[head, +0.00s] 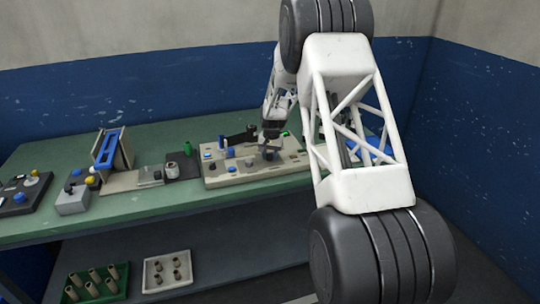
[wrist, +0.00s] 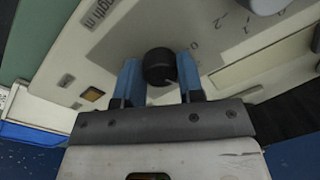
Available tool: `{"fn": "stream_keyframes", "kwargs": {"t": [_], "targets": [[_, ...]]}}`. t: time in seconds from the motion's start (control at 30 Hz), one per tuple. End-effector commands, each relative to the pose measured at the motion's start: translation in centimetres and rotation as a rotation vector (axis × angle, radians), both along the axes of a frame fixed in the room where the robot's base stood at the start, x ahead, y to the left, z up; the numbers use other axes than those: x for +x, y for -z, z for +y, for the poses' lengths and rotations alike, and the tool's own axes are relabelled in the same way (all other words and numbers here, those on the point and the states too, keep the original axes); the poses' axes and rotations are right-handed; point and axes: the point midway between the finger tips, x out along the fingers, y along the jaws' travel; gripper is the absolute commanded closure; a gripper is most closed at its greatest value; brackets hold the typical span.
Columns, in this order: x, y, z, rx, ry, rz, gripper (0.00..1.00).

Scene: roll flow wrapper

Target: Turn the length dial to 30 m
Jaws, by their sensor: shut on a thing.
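A round black dial knob (wrist: 160,67) sits on the light control panel, near the printed words "length m" in the wrist view. My gripper (wrist: 160,82) is shut on this knob, with one blue finger on each side of it. In the head view my gripper (head: 270,146) is low over the beige panel (head: 228,178). The knob's pointer and most of its scale are hidden or too dark to read, so I cannot tell its setting.
In the wrist view, a grey round part (wrist: 265,5) and the printed numerals 0, 1 and 2 are beyond the knob. An amber square (wrist: 92,94) is to the left. Several knobs and a blue-framed stand (head: 108,148) share the green bench (head: 130,216); trays sit below.

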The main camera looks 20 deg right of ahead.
Motion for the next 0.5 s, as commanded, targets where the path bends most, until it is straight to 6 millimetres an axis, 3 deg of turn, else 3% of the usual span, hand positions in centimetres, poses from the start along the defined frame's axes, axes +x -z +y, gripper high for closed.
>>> {"fn": "stream_keyframes", "kwargs": {"t": [0.5], "targets": [[-0.07, 0.03, 0.10, -0.001, 0.288, 0.001, 0.89]]}}
